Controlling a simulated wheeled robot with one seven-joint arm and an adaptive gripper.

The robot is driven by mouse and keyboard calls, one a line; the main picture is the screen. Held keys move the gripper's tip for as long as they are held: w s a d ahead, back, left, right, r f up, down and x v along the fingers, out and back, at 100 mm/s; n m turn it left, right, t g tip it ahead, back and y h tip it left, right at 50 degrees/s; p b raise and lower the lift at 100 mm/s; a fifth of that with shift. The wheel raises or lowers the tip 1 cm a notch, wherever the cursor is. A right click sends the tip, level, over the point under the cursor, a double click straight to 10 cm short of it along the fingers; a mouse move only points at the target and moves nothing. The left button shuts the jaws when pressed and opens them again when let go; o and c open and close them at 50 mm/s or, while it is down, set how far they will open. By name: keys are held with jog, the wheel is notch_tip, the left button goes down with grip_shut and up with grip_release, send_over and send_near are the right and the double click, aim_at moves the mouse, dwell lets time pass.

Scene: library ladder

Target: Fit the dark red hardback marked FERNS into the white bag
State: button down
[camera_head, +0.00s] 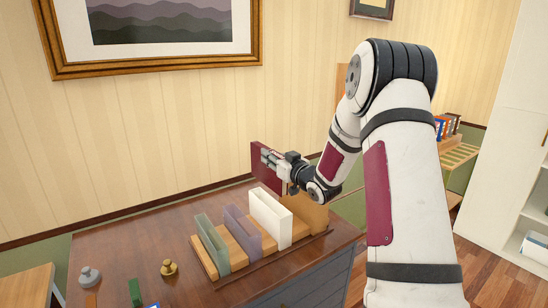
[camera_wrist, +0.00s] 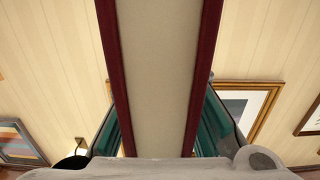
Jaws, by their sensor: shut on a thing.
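A dark red hardback (camera_head: 266,163) is held in my gripper (camera_head: 277,163), above the back right of the wooden desk. In the wrist view the book (camera_wrist: 202,75) shows its dark red cover edges and pale page block between my two fingers (camera_wrist: 160,135). Its FERNS marking cannot be read. The white bag (camera_head: 270,218) stands upright in a wooden rack on the desk, open at the top. The book is above the white bag and slightly behind it, apart from it as far as I can tell.
The wooden rack (camera_head: 203,257) also holds a green holder (camera_head: 212,243) and a purple holder (camera_head: 242,232) left of the white bag, and a tan wooden piece at right (camera_head: 308,211). A grey weight (camera_head: 90,277) and a brass weight (camera_head: 169,268) stand at the desk's left.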

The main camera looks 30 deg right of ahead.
aim_at(272, 172)
jog(key=shift+d+f+b, duration=0.1)
jog(key=shift+f+b, duration=0.5)
jog(key=shift+f, duration=2.25)
jog(key=shift+p, duration=0.4)
notch_tip(272, 172, down, 10)
jog(key=b, duration=0.3)
dwell(4.0)
